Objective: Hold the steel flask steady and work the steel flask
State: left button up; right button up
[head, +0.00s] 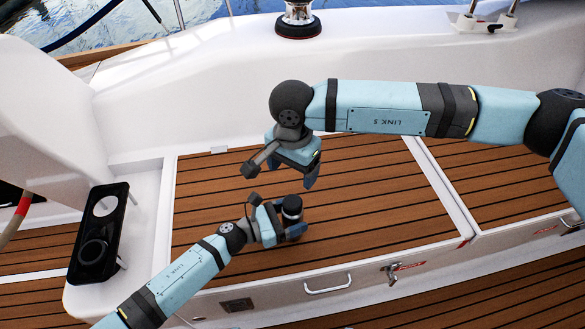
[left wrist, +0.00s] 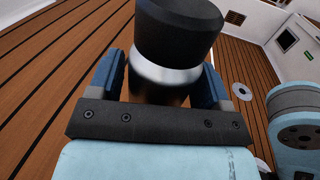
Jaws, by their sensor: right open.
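The steel flask (head: 292,207) has a wide black cap and stands on the slatted wooden seat near the middle of the head view. In the left wrist view the flask (left wrist: 165,75) shows its black cap and a shiny steel band below; its lower body is hidden by my gripper. My left gripper (head: 287,224) is shut on the flask, with a blue finger against each side below the cap. My right gripper (head: 291,165) is open and empty, above and slightly behind the flask, with its fingers pointing down and apart from the cap.
A black holder (head: 98,233) with two round openings stands at the left. A winch (head: 298,20) sits on the white coaming at the back. A white handle (head: 328,285) and a latch (head: 390,273) are on the seat's front. The seat right of the flask is clear.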

pick_arm(q)
jog(key=shift+o, duration=0.9)
jog(key=p+v, duration=0.2)
jog(key=v, duration=1.1)
jog(key=shift+s+a, duration=0.15)
jog(key=shift+a, duration=0.2)
